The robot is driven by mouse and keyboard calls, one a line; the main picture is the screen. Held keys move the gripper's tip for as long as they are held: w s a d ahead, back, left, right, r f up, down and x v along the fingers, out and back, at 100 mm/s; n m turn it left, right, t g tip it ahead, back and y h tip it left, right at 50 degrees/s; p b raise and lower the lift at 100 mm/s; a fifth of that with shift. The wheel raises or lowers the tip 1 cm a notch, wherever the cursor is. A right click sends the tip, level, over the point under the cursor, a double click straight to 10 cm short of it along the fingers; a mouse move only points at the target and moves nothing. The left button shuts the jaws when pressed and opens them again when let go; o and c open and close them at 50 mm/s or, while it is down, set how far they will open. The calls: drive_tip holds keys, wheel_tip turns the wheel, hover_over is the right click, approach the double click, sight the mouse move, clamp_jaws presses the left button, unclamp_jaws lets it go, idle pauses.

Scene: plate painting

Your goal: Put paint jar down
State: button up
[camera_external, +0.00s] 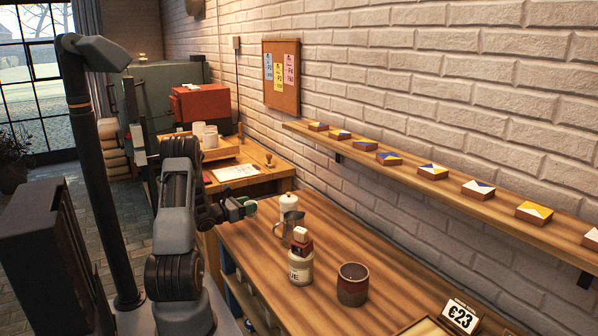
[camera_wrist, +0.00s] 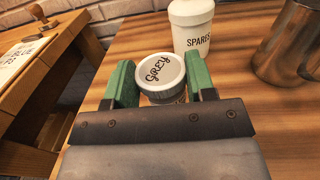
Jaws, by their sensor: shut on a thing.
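The paint jar (camera_wrist: 161,75) has a pale round lid marked "GREY" and sits between the two green fingers of my gripper (camera_wrist: 162,85) in the wrist view. My gripper is shut on it. In the outside view my gripper (camera_external: 238,207) is at the far left end of the wooden worktop (camera_external: 335,235), left of the white lidded jar. Only a small pale part of the held jar shows there. Most of its body is hidden by the gripper in the wrist view, and I cannot tell whether its base touches the wood.
A white "SPARES" jar (camera_wrist: 191,28) stands just beyond the held jar, with a metal jug (camera_wrist: 288,45) to its right. A labelled jar (camera_external: 300,268) with blocks above it and a brown cup (camera_external: 352,284) stand nearer. A second table (camera_external: 262,182) lies behind.

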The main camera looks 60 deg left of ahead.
sight(247, 217)
drive_tip(key=shift+w+a+f, duration=0.15)
drive_tip(key=shift+f, duration=1.55)
drive_tip(key=shift+f, duration=0.1)
drive_tip(key=shift+f+b, duration=0.2)
drive_tip(key=shift+b, duration=0.15)
drive_tip(key=o, duration=0.9)
drive_tip(key=shift+r, duration=0.1)
drive_tip(key=shift+o, duration=0.2)
drive_tip(key=shift+r+p, duration=0.25)
drive_tip(key=shift+p, duration=0.1)
drive_tip(key=shift+s+f, duration=0.1)
drive_tip(key=shift+s, duration=0.25)
drive_tip(key=s+d+b, duration=0.1)
drive_tip(key=s, duration=1)
drive_tip(key=shift+s, duration=0.15)
